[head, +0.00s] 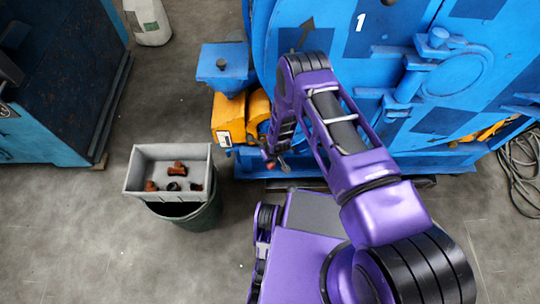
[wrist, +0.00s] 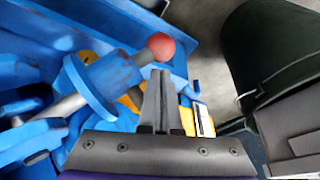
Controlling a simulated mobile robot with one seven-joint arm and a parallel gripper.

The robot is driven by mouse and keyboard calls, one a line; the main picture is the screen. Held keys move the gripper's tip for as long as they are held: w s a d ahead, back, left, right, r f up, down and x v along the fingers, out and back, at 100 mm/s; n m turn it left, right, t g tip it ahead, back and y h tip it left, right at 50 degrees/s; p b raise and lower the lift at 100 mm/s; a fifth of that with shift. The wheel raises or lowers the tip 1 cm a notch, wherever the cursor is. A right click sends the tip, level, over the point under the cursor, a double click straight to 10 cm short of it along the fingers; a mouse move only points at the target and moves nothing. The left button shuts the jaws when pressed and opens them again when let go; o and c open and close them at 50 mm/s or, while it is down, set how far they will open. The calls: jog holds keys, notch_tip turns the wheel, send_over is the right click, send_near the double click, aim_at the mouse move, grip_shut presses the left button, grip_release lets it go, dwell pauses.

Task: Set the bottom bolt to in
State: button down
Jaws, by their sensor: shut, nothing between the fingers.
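In the wrist view, a bolt (wrist: 115,75) with a grey rod, a blue round collar and a blue shank runs up to the right. It ends in a red ball knob (wrist: 160,45). My gripper (wrist: 157,75) is shut and empty, with its fingertips just below the knob in the picture. I cannot tell whether they touch it. In the head view my gripper (head: 274,163) hangs low at the front of the blue machine (head: 385,75). The bolt is not clearly visible there, and whether it is in or out is unclear.
A grey bin (head: 140,168) with several brown pipe pieces sits on a dark green barrel (head: 200,215) to the left. Yellow parts (head: 230,118) and a blue box (head: 225,65) stand beside the machine. Cables (head: 520,165) lie at the right.

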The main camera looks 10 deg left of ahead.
jog(key=shift+x, duration=1.5)
jog(key=shift+r, duration=0.1)
jog(key=shift+s+d+r, duration=0.2)
jog(key=shift+s+d, duration=0.2)
jog(key=shift+s, duration=0.1)
jog(key=shift+s+d+r, duration=0.2)
jog(key=shift+s+d, duration=0.2)
jog(key=shift+s, duration=0.1)
jog(key=s+d+r+g+p, duration=0.1)
jog(key=s+d+r, duration=0.3)
jog(key=d+r, duration=0.4)
jog(key=shift+s+d+n+p, duration=0.15)
jog(key=shift+d+n+p, duration=0.25)
jog(key=shift+d+p, duration=0.5)
jog(key=shift+d+r, duration=0.1)
